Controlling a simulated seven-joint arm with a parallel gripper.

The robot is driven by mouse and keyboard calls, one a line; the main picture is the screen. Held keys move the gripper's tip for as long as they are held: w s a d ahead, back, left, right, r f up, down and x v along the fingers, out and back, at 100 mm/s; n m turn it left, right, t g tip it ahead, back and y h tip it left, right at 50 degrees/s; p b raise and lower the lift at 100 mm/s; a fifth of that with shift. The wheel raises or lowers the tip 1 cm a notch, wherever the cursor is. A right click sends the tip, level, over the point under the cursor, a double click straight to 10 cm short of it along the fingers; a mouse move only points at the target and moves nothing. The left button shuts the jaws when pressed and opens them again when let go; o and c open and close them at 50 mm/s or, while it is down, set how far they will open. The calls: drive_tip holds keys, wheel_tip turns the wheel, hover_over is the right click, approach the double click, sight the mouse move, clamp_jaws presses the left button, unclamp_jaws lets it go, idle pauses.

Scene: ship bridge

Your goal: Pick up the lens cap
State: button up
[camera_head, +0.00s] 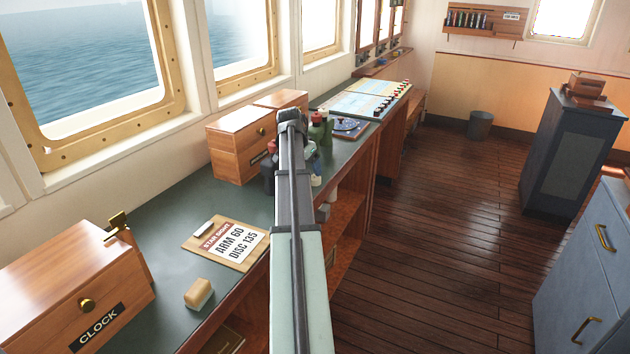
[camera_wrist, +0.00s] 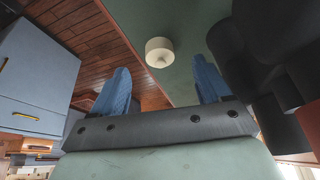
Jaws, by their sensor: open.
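A small off-white round piece with a knob on top, which I take to be the lens cap (camera_wrist: 158,53), rests on the green counter near its wooden edge in the wrist view. My gripper (camera_wrist: 160,72) is open, its two blue fingers wide apart with nothing between the pads. The cap appears beyond the fingertips, roughly centred between them, with a gap to it. In the head view my arm covers much of this part of the counter, and I cannot make out the cap or the fingers for certain there.
Dark bottles (camera_wrist: 275,85) stand close beside one finger in the wrist view. A green bottle (camera_head: 318,131) stands right of my arm. A wooden box (camera_head: 237,145), clipboard (camera_head: 226,243), tan block (camera_head: 199,294) and clock box (camera_head: 82,285) occupy the counter. The counter edge is near.

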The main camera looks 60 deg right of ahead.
sight(314, 176)
drive_tip(key=shift+d+f, duration=0.3)
drive_tip(key=shift+f, duration=0.3)
drive_tip(key=d+f, duration=0.2)
drive_tip(key=f, duration=0.1)
drive_tip(key=shift+s+d+f, duration=0.15)
drive_tip(key=shift+s+d, duration=0.2)
drive_tip(key=shift+s, duration=0.05)
drive_tip(key=shift+d+f, duration=0.15)
drive_tip(key=shift+f, duration=0.3)
drive_tip(key=c, duration=1.1)
